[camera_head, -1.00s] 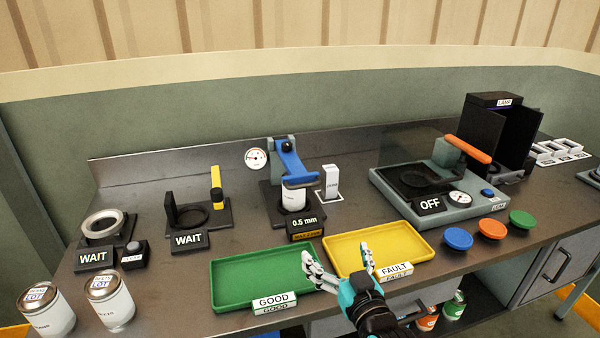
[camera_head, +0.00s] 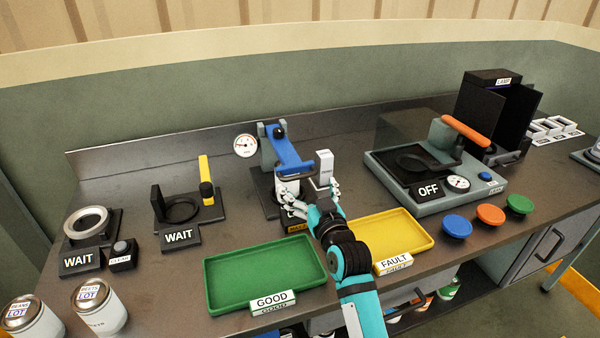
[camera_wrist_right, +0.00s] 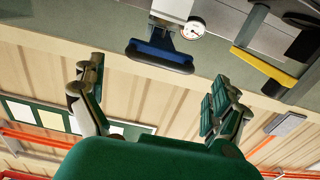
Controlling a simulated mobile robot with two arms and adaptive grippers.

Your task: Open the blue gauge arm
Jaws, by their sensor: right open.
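The blue gauge arm (camera_head: 287,148) is lowered over a white can (camera_head: 288,187) on the dark gauge stand (camera_head: 262,188), with its blue crossbar handle at the front. In the right wrist view the blue handle (camera_wrist_right: 160,57) lies beyond the fingertips. My right gripper (camera_head: 311,193) is open, its fingers in front of the gauge by the can and the white block. No contact with the handle shows in the wrist view. The gripper partly hides the display sign below the can. My left gripper is not in view.
A white block (camera_head: 324,167) stands right of the gauge. The green tray (camera_head: 262,275) and yellow tray (camera_head: 397,238) lie in front. A dial (camera_head: 245,146) is beside the gauge's left. A machine with an orange handle (camera_head: 465,133) stands right. The bench left of the gauge is partly clear.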

